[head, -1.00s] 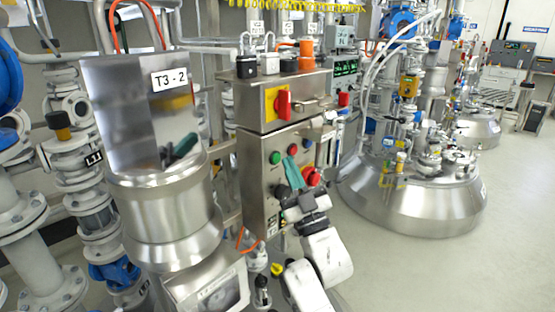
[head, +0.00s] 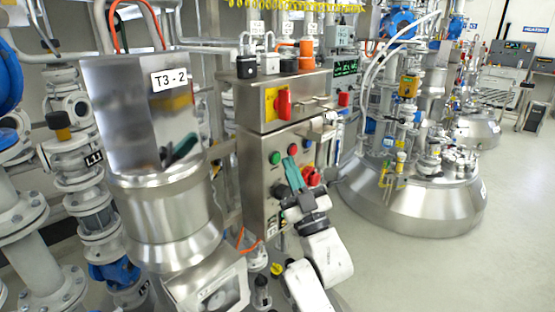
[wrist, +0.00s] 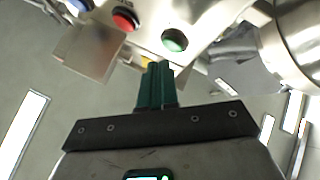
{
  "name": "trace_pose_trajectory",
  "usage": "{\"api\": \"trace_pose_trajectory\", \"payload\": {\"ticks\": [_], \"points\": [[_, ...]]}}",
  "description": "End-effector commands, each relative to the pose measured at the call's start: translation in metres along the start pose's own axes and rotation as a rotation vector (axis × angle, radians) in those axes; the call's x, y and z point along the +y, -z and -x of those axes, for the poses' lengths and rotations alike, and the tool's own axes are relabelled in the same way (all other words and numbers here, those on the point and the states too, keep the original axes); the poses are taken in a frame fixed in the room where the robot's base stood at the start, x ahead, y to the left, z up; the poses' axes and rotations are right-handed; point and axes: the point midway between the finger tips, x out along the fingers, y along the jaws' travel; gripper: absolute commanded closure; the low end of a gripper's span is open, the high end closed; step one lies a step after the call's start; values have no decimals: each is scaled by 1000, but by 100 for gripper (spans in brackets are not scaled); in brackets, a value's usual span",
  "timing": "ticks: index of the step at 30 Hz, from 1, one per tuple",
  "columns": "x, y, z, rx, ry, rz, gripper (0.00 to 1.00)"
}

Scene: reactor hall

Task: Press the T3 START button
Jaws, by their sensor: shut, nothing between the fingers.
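A steel control box (head: 257,187) carries a green button (head: 275,158), a red button (head: 292,149) and a blue button (head: 307,144) in a row. The wrist view also shows the green button (wrist: 174,40), the red button (wrist: 125,19) and the blue button (wrist: 79,4). No START lettering is readable. My gripper (head: 291,163) has teal fingers and is shut and empty, in front of the panel just below the button row. In the wrist view its fingertips (wrist: 159,66) point toward the panel, just short of the green button in the picture. No contact shows.
A red mushroom knob (head: 311,175) sits close to the right of my fingers. A red rotary switch (head: 283,102) is on the upper box. A steel vessel labelled T3-2 (head: 160,215) stands left. A large vessel (head: 420,205) and open floor (head: 505,235) lie right.

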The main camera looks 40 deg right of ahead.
Motion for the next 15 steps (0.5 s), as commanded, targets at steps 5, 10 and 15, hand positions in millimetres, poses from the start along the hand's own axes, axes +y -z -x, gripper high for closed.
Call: {"api": "trace_pose_trajectory", "payload": {"ticks": [5,10,15], "points": [[0,0,0,0,0,0,100],[0,0,0,0,0,0,100],[-3,-3,-2,0,0,0,100]]}}
